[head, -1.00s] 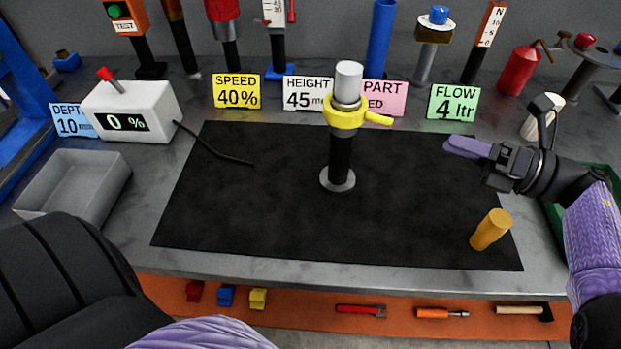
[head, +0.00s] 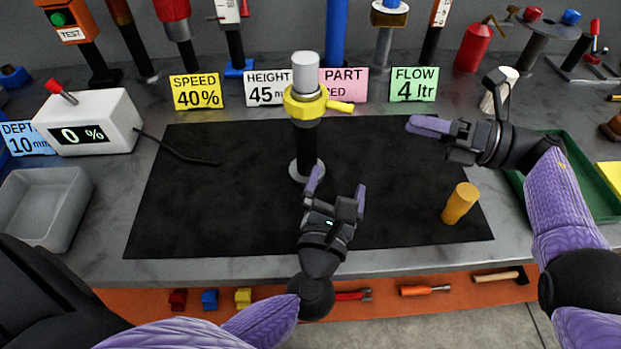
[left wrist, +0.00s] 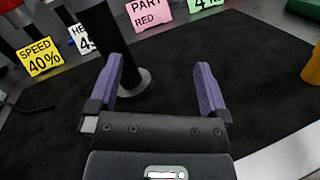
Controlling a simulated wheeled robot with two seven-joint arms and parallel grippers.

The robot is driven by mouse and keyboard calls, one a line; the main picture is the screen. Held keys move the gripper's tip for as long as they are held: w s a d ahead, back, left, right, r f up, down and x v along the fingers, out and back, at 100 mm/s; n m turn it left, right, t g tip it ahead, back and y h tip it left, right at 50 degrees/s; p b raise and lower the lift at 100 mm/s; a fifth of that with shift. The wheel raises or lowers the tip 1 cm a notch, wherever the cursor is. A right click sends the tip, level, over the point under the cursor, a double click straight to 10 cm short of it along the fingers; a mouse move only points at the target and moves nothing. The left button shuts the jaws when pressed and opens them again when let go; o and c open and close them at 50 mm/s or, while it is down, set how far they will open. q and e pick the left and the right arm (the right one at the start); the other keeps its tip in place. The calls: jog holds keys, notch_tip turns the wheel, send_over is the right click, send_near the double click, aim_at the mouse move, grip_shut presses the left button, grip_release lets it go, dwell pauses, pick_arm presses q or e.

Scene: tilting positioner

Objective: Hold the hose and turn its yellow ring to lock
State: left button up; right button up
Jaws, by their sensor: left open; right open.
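The hose (head: 305,145) stands upright on a round grey base on the black mat, a black tube with a pale grey top (head: 305,72). Its yellow ring (head: 304,101) sits around the upper part, with a handle pointing right. My left gripper (head: 337,190) is open and empty in front of the hose, just right of its base. In the left wrist view, the black tube (left wrist: 103,45) and base are seen beyond and beside the left finger of my left gripper (left wrist: 160,80). My right gripper (head: 425,128) is open and empty, well right of the hose.
An orange cylinder (head: 460,203) stands at the mat's right side. A white box with a red lever (head: 88,122) and a grey tray (head: 42,205) are at the left. Sign cards and several posts line the back. A green tray (head: 590,185) lies right.

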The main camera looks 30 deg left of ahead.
aim_at(306, 137)
pick_arm(q)
jog(key=a+n+g+y, duration=0.1)
jog(key=n+y, duration=0.1)
jog(key=n, duration=0.1)
jog(key=a+n+g+y, duration=0.1)
jog(key=a+n+y, duration=0.1)
jog(key=w+a+n+g+y, duration=0.1)
jog(key=n+y, duration=0.1)
jog(key=n, duration=0.1)
jog(key=shift+a+f+n, duration=0.3)
jog(key=shift+a, duration=0.05)
jog(key=x, duration=0.9)
jog(key=shift+a+f, duration=0.1)
jog(key=shift+a, duration=0.05)
grip_shut()
